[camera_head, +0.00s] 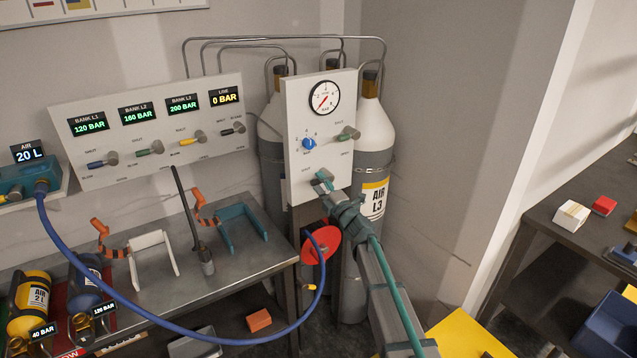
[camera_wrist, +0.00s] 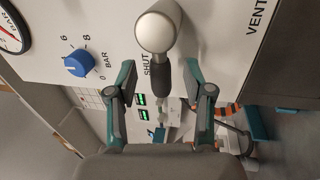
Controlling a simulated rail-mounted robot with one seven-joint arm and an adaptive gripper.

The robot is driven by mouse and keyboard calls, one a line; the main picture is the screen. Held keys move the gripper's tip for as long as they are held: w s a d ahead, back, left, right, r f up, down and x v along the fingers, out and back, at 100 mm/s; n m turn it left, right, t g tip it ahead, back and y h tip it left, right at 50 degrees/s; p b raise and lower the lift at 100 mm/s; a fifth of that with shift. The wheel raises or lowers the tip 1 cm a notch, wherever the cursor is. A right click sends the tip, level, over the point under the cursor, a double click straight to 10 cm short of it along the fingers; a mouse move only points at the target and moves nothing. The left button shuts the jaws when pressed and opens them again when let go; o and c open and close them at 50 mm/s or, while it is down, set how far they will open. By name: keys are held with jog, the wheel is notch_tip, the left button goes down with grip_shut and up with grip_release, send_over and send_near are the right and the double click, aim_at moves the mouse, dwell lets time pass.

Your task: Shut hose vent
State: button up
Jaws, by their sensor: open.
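The vent valve in the wrist view has a pale round boss (camera_wrist: 158,32) and a short dark grey handle (camera_wrist: 162,82). The handle lies beside the SHUT lettering (camera_wrist: 147,70), on the side away from the VENT lettering (camera_wrist: 257,18). My gripper (camera_wrist: 163,90) is open, with one teal-and-grey finger on each side of the handle and visible gaps between. In the head view my gripper (camera_head: 324,181) is at the lower part of the white gauge panel (camera_head: 303,115) and mostly hides this valve.
The panel bears a gauge (camera_head: 324,98), a blue knob (camera_head: 309,143) and another lever (camera_head: 348,134) above my gripper. A red disc (camera_head: 321,243) and blue hose (camera_head: 190,330) are below. Gas cylinders (camera_head: 372,130) stand behind. A bench (camera_head: 262,240) with brackets is at left.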

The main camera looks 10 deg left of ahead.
jog(key=v, duration=1)
jog(key=shift+s+d, duration=0.15)
jog(key=shift+d, duration=0.05)
jog(key=shift+f, duration=0.1)
